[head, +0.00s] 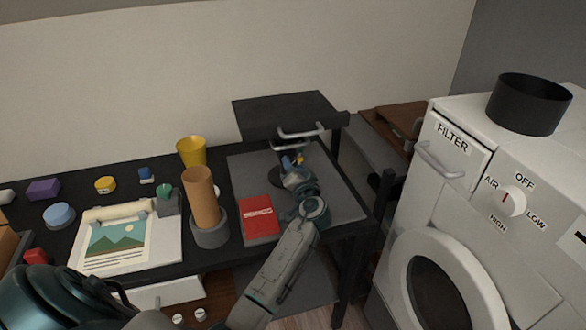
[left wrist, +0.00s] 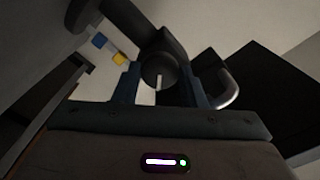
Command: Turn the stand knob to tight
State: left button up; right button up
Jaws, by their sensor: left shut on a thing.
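The stand (head: 285,113) has a dark flat top with silver bar handles at its front, above the grey mat at the back of the desk. Its round dark knob (left wrist: 157,69) shows in the left wrist view, with a white pointer line running down its face. My left gripper (head: 291,166) reaches in under the stand's top, and its fingers (left wrist: 160,88) lie on both sides of the knob, shut on it. A blue patch and a yellow patch show beside the knob; no lettering is readable. In the head view the gripper hides the knob. My right gripper is out of view.
A red book (head: 258,217) lies just left of my left forearm. A brown cylinder (head: 201,198) stands in a grey holder, with a yellow cup (head: 191,151) behind it. A white washer-like machine (head: 450,220) stands close on the right.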

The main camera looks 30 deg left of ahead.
pick_arm(q)
jog(key=shift+m+p, duration=5.6)
jog(key=shift+m, duration=6)
jog(key=o, duration=1)
jog(key=b+v, duration=0.3)
jog(key=v, duration=0.8)
